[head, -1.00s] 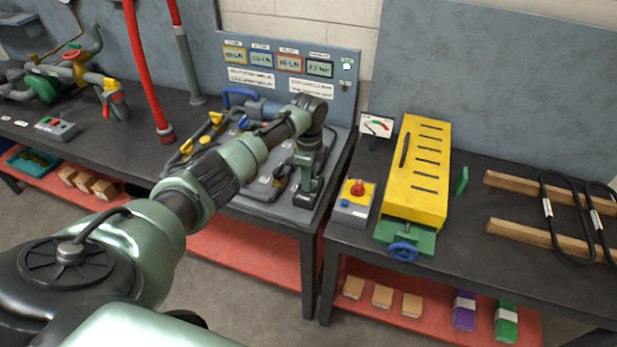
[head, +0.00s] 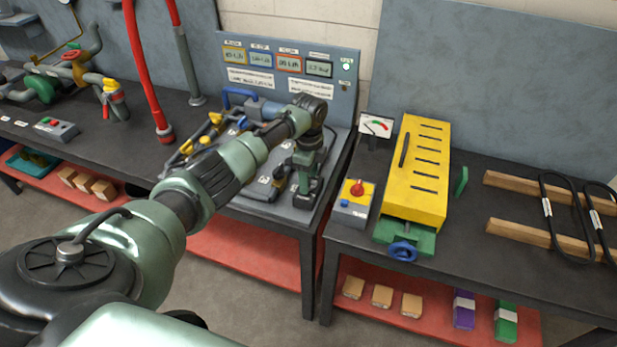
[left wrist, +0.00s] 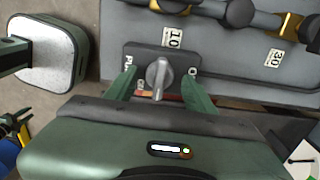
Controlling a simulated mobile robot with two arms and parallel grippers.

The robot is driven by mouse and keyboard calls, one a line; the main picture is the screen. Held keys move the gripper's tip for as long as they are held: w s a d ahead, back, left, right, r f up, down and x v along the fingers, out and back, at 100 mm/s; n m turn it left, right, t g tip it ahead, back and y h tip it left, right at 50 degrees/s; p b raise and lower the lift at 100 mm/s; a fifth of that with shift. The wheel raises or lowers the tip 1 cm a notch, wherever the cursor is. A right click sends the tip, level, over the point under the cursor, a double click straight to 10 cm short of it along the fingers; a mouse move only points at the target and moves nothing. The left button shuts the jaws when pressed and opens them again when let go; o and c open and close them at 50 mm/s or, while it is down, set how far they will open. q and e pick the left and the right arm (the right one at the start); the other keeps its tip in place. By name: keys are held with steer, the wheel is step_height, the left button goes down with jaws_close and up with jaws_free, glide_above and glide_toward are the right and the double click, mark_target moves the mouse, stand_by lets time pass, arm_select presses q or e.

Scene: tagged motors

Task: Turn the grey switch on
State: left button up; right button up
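The grey switch (left wrist: 159,77) is a rotary knob on a dark plate with partly covered white lettering, in the left wrist view. The plate sits at the front edge of a grey panel. My left gripper (left wrist: 159,82) is open, with one green finger on each side of the knob. Gaps show between knob and fingers. In the head view my left gripper (head: 307,188) points down at the front right of the grey pump board (head: 262,200), where the switch cannot be made out. My right gripper is not in view.
Pipes with yellow fittings (left wrist: 238,12) run over the panel close to the gripper. To the right stand a control box with a red knob (head: 357,188) and a yellow slotted case (head: 418,170). A display board (head: 290,75) stands behind.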

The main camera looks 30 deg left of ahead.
arm_select(q)
step_height(320, 180, up, 8)
steer(key=shift+f+b, duration=0.1)
steer(key=shift+b, duration=0.65)
